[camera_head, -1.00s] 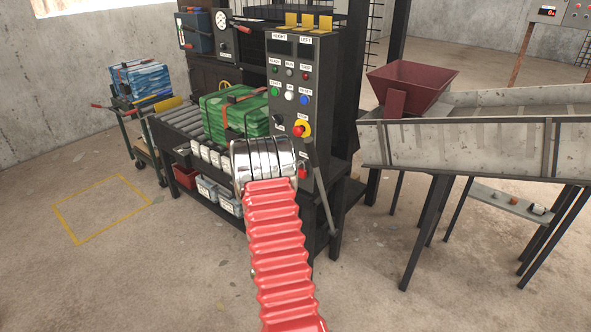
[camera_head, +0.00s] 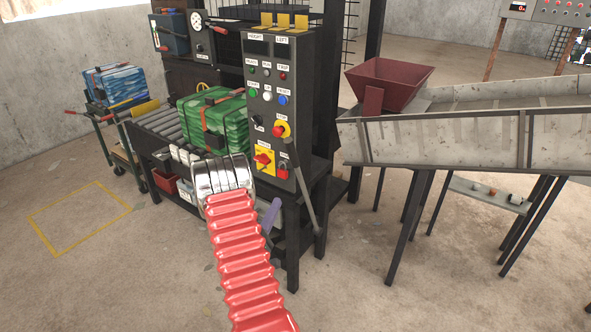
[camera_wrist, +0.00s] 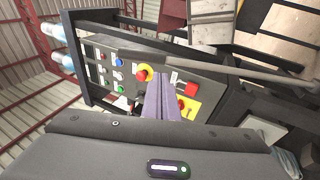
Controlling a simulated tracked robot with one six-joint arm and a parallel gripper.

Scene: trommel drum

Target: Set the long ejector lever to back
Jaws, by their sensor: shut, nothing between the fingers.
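The long ejector lever (camera_head: 302,190) is a grey bar on the right side of the dark control panel. In the head view it slants from beside the panel down to the right, its lower end hanging free. In the wrist view the lever (camera_wrist: 235,73) crosses the upper right as a long grey bar. My gripper's purple fingers (camera_wrist: 159,82) are shut and empty, in front of the panel's buttons and apart from the lever. In the head view my gripper (camera_head: 270,213) shows just left of the lever, partly hidden behind my red arm.
The control panel (camera_head: 266,138) carries a red-and-yellow stop button (camera_head: 281,130) and a red switch on a yellow plate (camera_head: 263,160). A green bale (camera_head: 222,122) sits on rollers to the left. A red hopper (camera_head: 398,82) and chute stand right. Floor is open in front.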

